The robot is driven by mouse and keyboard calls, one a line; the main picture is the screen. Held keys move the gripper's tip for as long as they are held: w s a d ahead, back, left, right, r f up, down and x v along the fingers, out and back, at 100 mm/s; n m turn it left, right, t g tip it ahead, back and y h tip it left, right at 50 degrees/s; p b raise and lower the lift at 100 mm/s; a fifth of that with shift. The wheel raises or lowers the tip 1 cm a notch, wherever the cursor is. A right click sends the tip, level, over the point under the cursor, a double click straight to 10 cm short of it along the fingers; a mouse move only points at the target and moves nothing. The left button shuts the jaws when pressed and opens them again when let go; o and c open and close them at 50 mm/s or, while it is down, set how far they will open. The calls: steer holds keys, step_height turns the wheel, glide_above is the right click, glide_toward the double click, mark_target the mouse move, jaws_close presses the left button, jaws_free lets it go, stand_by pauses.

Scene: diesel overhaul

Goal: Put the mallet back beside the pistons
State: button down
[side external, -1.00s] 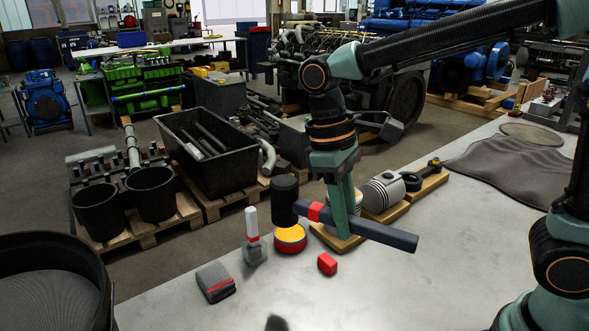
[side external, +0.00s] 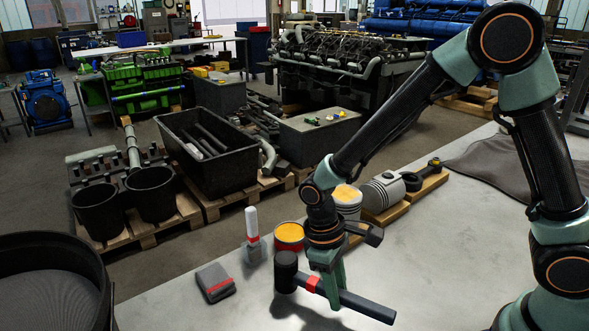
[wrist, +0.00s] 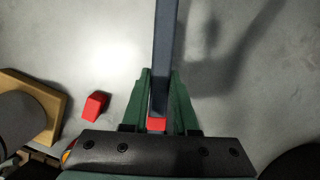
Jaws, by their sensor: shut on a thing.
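The mallet has a black head (side external: 286,271), a red band and a dark handle (side external: 365,305). My gripper (side external: 332,288) is shut on the handle beside the red band. In the wrist view, the handle (wrist: 165,55) runs up between my green fingers (wrist: 158,100). The mallet is roughly level above the bench, with its shadow apart from it.
A red-banded yellow tin (side external: 289,235), a white-handled brush (side external: 252,235) and a grey pad (side external: 215,282) stand left of the pistons. A red block (wrist: 95,104) shows in the wrist view, hidden in the side view. The bench's right front (side external: 450,260) is clear.

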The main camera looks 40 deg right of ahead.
steer(key=shift+w+x, duration=0.25)
steer(key=shift+x, duration=0.75)
steer(key=shift+a+f, duration=0.1)
steer(key=shift+f, duration=0.15)
steer(key=c, duration=0.7)
jaws_free()
